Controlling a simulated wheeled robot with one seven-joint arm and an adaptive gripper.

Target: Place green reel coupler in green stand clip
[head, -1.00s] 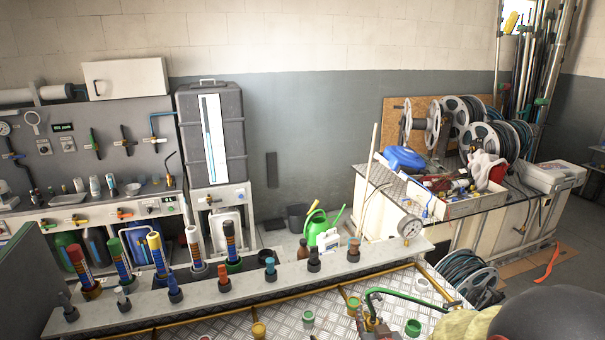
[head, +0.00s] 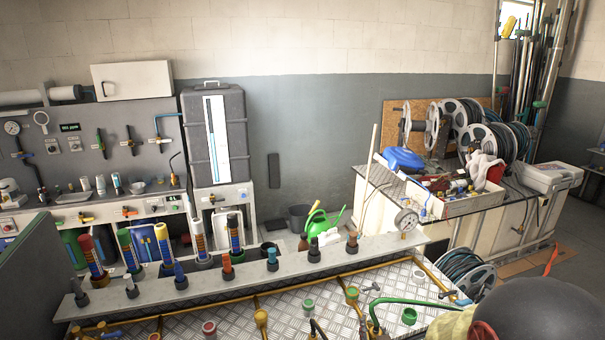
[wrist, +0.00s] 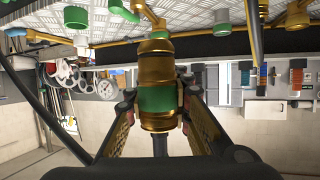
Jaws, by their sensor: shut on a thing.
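My gripper (wrist: 157,96) is shut on a brass coupler with a green band (wrist: 157,82), one finger on each side of it. The coupler's far end points towards the metal deck in the wrist view. In the head view a green cup (head: 409,316) sits on the tread-plate deck (head: 275,322). A green-topped brass fitting (head: 352,292) stands left of it. I cannot tell which is the green stand clip. My gripper is not clear in the head view.
A green hose (head: 415,302) arcs over the deck at lower right. A brass pipe (head: 290,292) runs along the deck, beside a grey ledge (head: 200,286) with several upright coloured fittings. A hose reel (head: 470,275) stands on the floor at right.

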